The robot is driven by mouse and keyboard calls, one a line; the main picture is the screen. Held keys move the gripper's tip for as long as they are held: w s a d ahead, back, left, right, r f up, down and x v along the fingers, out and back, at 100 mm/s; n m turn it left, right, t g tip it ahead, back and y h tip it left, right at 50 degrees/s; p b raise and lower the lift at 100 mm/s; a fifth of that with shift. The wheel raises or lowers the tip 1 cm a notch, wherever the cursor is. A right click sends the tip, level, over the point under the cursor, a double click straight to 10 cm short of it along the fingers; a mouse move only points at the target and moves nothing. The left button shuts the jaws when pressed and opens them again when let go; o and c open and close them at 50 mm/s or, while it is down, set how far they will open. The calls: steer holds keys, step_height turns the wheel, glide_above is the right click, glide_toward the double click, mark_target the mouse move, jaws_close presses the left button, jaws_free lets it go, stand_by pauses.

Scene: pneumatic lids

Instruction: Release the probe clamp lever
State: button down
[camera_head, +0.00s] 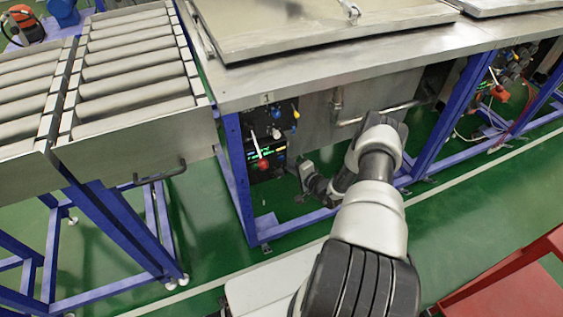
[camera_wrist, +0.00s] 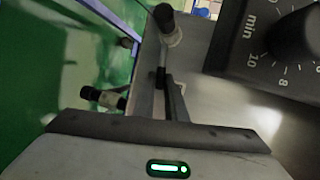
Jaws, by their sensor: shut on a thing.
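My gripper (camera_head: 304,168) is under the steel table, at the right side of the control panel (camera_head: 262,142). In the wrist view my gripper (camera_wrist: 168,90) shows its fingers nearly edge-on, closed around the stem of a dark-knobbed lever (camera_wrist: 168,30). This seems to be the probe clamp lever; no label for it is readable. The knob stands just beyond the fingertips. The grip itself is partly hidden. In the head view the panel carries a red-ball lever (camera_head: 263,165) and small blue and white knobs.
A black dial (camera_wrist: 285,45) marked "min" is close on the right in the wrist view. A fitting (camera_wrist: 103,97) sticks out at left. Above are the table edge (camera_head: 300,88) and a pipe (camera_head: 385,112); a blue leg (camera_head: 238,175) stands left. Green floor lies open below.

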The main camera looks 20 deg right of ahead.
steer(key=shift+w+a+r+n+h+p, duration=0.15)
steer(key=shift+r+n+h+p, duration=0.15)
steer(key=shift+r+n+p, duration=0.6)
steer(key=shift+f, duration=0.2)
steer(key=c, duration=1.8)
jaws_free()
steer(key=p+v, duration=0.3)
steer(key=v, duration=1.4)
steer(key=shift+s+r, duration=0.25)
